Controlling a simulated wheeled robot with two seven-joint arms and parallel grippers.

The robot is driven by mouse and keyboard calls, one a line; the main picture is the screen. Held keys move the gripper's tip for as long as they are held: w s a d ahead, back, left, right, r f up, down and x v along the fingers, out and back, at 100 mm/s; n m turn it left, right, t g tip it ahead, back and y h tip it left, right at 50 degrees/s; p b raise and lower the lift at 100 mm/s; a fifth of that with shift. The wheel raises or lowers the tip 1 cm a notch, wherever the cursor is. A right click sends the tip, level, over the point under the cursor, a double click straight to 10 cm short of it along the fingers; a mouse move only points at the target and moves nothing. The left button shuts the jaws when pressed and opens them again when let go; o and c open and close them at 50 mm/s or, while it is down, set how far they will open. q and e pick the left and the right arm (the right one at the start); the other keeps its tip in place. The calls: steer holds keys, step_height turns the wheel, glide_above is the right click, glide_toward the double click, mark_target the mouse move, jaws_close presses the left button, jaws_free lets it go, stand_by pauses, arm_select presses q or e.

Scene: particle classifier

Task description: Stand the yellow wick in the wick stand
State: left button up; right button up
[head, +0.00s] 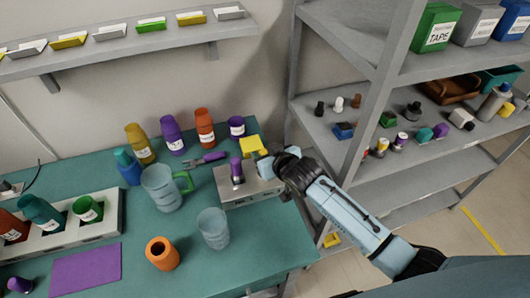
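A light grey box (247,196) near the table's right edge looks like the wick stand. A purple upright piece (237,167) stands in its top. A yellow block-like thing (252,146) lies just behind the box; I cannot tell whether it is the yellow wick. My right gripper (266,165) comes in from the right, low over the box's right end and close to the yellow thing. Its fingers are small and partly hidden, so I cannot tell if they hold anything. My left gripper is not in view.
Several bottles (173,136) line the back. A purple-handled tool (209,158) lies before them. A bottle rack (108,214) and purple mat (86,269) are left. A grey shelf unit (420,135) stands right.

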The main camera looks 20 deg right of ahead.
steer(key=shift+o, duration=1.1)
steer(key=shift+r, duration=0.2)
steer(key=p+v, duration=0.1)
steer(key=v, duration=1.1)
steer(key=shift+f, duration=0.1)
